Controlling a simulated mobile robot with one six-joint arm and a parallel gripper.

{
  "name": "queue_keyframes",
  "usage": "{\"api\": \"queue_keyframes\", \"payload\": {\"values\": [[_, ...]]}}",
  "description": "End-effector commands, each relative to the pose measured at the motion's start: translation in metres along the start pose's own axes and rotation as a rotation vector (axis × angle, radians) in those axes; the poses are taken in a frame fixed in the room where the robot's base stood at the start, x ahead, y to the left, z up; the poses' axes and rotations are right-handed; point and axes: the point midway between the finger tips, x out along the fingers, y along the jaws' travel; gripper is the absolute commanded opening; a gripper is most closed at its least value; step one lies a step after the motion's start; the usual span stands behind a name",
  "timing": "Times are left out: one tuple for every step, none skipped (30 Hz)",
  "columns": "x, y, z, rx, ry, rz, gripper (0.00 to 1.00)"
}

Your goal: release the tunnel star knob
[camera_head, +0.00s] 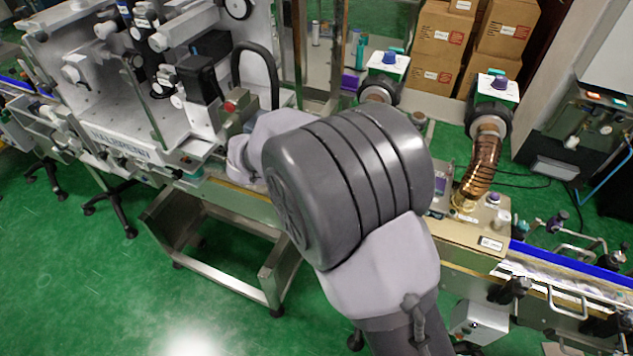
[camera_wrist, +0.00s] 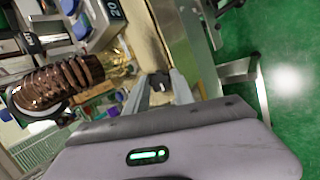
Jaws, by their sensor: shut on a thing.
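In the wrist view, my gripper (camera_wrist: 160,84) reaches forward with its two grey fingers. Between the fingertips sits a small dark piece, the tunnel star knob (camera_wrist: 160,79), at the side of the machine's metal frame. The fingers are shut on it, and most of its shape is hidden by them. In the head view, my own thick grey arm covers the middle of the picture. It hides the gripper and the knob there.
A copper-brown ribbed hose (camera_head: 481,166) rises from the conveyor housing and shows at left in the wrist view (camera_wrist: 52,84). The sleeve machine (camera_head: 130,110) stands at left. Cardboard boxes (camera_head: 437,45) are stacked behind. A metal stand (camera_head: 218,270) is below. Green floor (camera_head: 80,290) is clear at front left.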

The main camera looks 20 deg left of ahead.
Motion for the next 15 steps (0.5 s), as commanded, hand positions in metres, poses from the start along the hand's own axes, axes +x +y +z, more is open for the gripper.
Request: {"api": "queue_keyframes", "payload": {"values": [[-0.0009, -0.0002, 0.0003, -0.04, -0.001, 0.009, 0.0], [-0.0008, -0.0002, 0.0004, -0.067, -0.001, 0.017, 0.0], [-0.0007, -0.0003, 0.0005, -0.104, -0.001, 0.026, 0.0], [-0.0006, -0.0004, 0.0004, -0.131, -0.001, 0.033, 0.0], [-0.0006, -0.0003, 0.0004, -0.159, 0.0, 0.041, 0.0], [-0.0006, -0.0005, 0.0004, -0.195, 0.0, 0.05, 0.0], [-0.0006, -0.0006, 0.0004, -0.224, 0.0, 0.057, 0.0], [-0.0006, -0.0009, 0.0004, -0.251, 0.0, 0.064, 0.0], [-0.0005, -0.0011, 0.0005, -0.288, 0.0, 0.074, 0.0], [-0.0006, -0.0012, 0.0003, -0.316, 0.0, 0.081, 0.0], [-0.0006, -0.0013, 0.0003, -0.343, 0.0, 0.088, 0.0], [-0.0005, -0.0013, 0.0002, -0.38, 0.001, 0.098, 0.0], [-0.0004, -0.0016, 0.0004, -0.408, 0.0, 0.105, 0.0], [-0.0003, -0.0017, 0.0005, -0.435, 0.0, 0.112, 0.0], [-0.0002, -0.0019, 0.0005, -0.472, 0.0, 0.121, 0.0]]}}
